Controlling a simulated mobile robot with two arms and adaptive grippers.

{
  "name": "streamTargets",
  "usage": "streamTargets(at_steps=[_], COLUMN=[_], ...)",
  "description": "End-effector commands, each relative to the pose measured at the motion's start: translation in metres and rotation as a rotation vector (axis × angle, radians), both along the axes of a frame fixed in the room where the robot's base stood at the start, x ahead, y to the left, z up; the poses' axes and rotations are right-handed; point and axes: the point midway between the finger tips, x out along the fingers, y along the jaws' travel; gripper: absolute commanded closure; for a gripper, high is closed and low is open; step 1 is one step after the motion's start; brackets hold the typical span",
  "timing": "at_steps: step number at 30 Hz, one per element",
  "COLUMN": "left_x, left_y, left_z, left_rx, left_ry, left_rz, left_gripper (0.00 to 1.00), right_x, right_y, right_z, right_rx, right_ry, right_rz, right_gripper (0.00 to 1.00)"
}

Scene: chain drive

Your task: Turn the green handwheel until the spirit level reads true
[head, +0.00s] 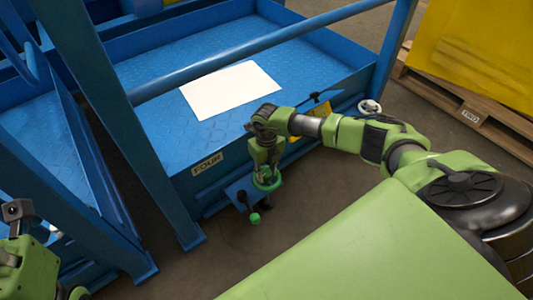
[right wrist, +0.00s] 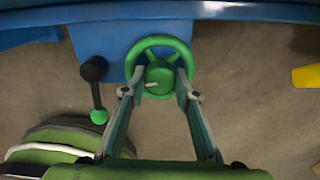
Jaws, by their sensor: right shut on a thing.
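The green handwheel (head: 268,184) sits at the front side of the blue platform, partly hidden by my right gripper in the head view. In the right wrist view its rim (right wrist: 160,41) and hub show whole, with a pale mark on the hub. My right gripper (right wrist: 160,82) reaches onto the wheel, one finger on each side of the hub, and is shut on it. It also shows in the head view (head: 265,166). My left arm's end (head: 15,245) is at the lower left, cut off, with its jaws unclear. I cannot make out a spirit level.
Beside the wheel is a black lever with a green ball end (right wrist: 98,112). A white sheet (head: 231,89) lies on the blue platform (head: 178,58). A pale wheel (head: 369,106) is farther right. A wooden pallet (head: 470,112) with a yellow load stands at right. Blue rails cross the left side.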

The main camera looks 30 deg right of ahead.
Motion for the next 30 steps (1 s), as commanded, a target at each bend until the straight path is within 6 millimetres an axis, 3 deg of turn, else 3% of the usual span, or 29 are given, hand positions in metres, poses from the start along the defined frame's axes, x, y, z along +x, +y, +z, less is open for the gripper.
streamTargets(at_steps=[7, 8, 9, 10, 22, 26, 30], left_x=[0.0, 0.0, 0.0, 0.0, 0.001, 0.001, 0.0], left_y=[0.0, 0.0, 0.0, 0.0, 0.0, 0.0, 0.0], left_z=[0.0, 0.0, 0.0, 0.0, 0.0, 0.0, 0.0], left_rx=[0.0, 0.0, 0.0, 0.0, 0.002, 0.002, 0.001], left_ry=[0.0, 0.0, 0.0, 0.0, 0.0, 0.0, 0.0], left_rz=[0.0, 0.0, 0.0, 0.0, 0.001, 0.0, 0.0], left_gripper=[0.61, 0.61, 0.61, 0.61, 0.61, 0.61, 0.61], right_x=[0.0, 0.0, 0.0, 0.0, 0.001, 0.002, 0.002], right_y=[0.0, 0.0, 0.0, 0.0, 0.0, -0.001, -0.001], right_z=[0.0, 0.0, 0.0, 0.0, 0.006, 0.024, 0.054], right_rx=[0.0, 0.0, 0.0, 0.0, 0.0, 0.001, 0.0], right_ry=[0.0, 0.0, 0.0, 0.0, -0.002, -0.004, -0.005], right_rz=[0.0, 0.0, 0.001, 0.001, 0.001, 0.001, 0.002], right_gripper=[0.93, 0.67, 0.56, 0.55, 0.55, 0.55, 0.55])
